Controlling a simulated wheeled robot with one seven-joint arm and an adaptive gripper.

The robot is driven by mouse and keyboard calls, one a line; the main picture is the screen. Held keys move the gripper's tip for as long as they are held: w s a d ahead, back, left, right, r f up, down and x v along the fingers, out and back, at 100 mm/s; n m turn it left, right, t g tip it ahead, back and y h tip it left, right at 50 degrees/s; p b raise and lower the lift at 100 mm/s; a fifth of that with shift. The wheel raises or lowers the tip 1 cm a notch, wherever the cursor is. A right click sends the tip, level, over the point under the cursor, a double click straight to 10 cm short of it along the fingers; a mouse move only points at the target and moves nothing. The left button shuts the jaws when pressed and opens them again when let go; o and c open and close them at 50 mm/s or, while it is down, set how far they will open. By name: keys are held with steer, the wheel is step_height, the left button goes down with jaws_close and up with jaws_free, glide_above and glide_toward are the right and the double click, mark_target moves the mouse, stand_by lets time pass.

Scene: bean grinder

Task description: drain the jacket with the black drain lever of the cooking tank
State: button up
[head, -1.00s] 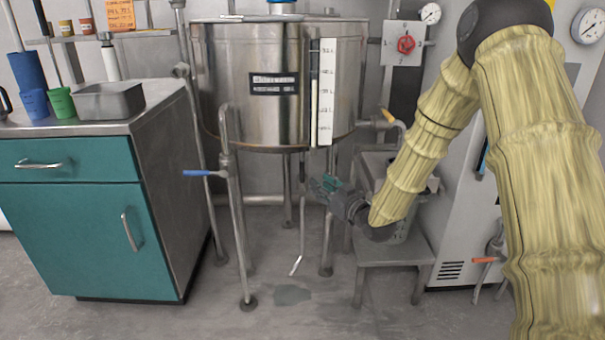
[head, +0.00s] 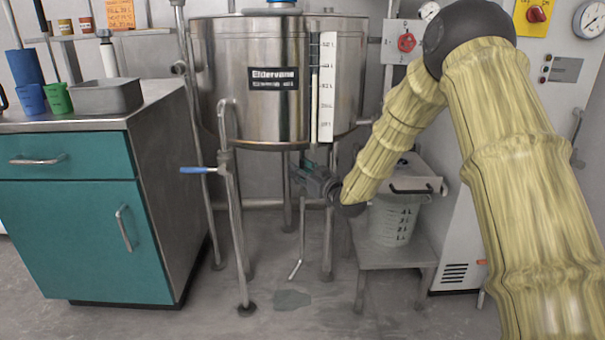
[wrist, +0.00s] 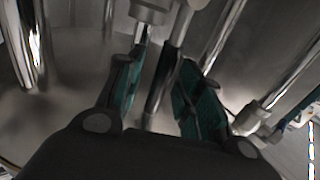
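The cooking tank (head: 225,85) is a steel drum on legs with a black nameplate and a white level scale. My gripper (head: 300,172) is under the tank's bottom, beside the thin drain pipe (head: 302,232) that bends near the floor. In the wrist view my gripper (wrist: 160,95) has its two teal-padded fingers apart.
A blue-handled lever (head: 198,170) is on a standing pipe at the tank's left. A teal cabinet (head: 70,235) stands further left. A bucket (head: 392,222) is on a low metal stool (head: 392,258) at the right. Tank legs stand close around my gripper.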

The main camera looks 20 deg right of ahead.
jaws_close()
